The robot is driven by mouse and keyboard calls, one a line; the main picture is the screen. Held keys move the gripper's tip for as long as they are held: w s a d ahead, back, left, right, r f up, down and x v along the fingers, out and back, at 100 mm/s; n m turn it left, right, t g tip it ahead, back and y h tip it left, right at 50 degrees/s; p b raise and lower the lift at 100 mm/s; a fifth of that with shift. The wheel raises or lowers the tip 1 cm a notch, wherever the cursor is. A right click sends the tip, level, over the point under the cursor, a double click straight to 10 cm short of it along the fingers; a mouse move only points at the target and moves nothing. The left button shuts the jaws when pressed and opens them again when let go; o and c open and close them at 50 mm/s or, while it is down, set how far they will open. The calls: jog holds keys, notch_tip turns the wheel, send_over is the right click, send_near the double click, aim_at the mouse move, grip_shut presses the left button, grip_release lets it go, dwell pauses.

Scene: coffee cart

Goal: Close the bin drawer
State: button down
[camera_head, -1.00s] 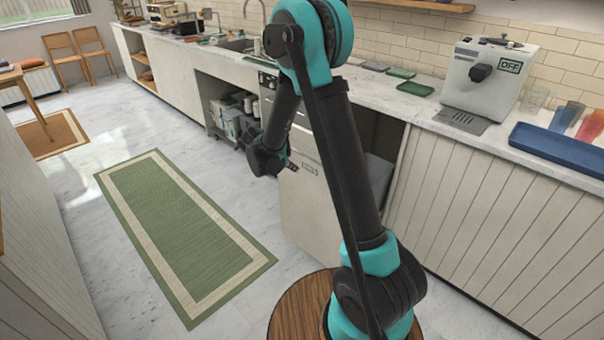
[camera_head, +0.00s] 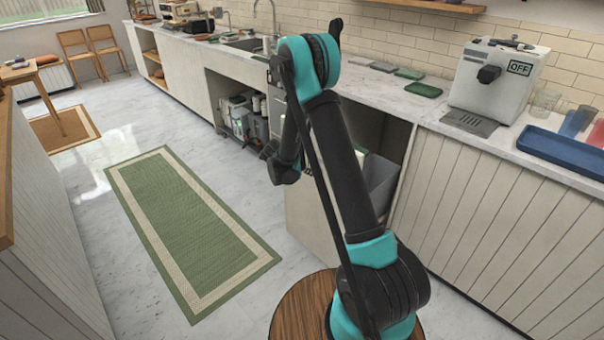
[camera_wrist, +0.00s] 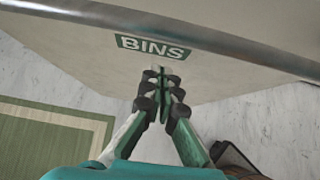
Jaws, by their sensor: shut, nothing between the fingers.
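The bin drawer (camera_head: 308,222) stands pulled out from the counter, with a dark opening behind it and a grey bin (camera_head: 381,180) showing inside. Its pale front fills the top of the wrist view, with a green BINS label (camera_wrist: 153,48) under a rounded grey top edge. My gripper (camera_wrist: 162,78) is shut and empty. Its fingertips are at the drawer front, just below the label; whether they touch it I cannot tell. In the head view my arm hides part of the drawer front and the label, and the fingertips cannot be made out.
A green rug (camera_head: 190,222) lies on the marble floor left of the drawer. An open shelf bay (camera_head: 236,110) with containers is further along the counter. The coffee machine (camera_head: 497,82) and a blue tray (camera_head: 560,150) stand on the counter. Floor between rug and drawer is clear.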

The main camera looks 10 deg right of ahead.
jog(key=shift+w+d, duration=0.6)
jog(key=shift+d, duration=0.15)
jog(key=w+d, duration=1.1)
jog(key=d, duration=0.4)
jog(key=w+d, duration=1.1)
jog(key=d, duration=0.4)
jog(key=shift+d, duration=0.25)
jog(key=shift+d+r, duration=0.1)
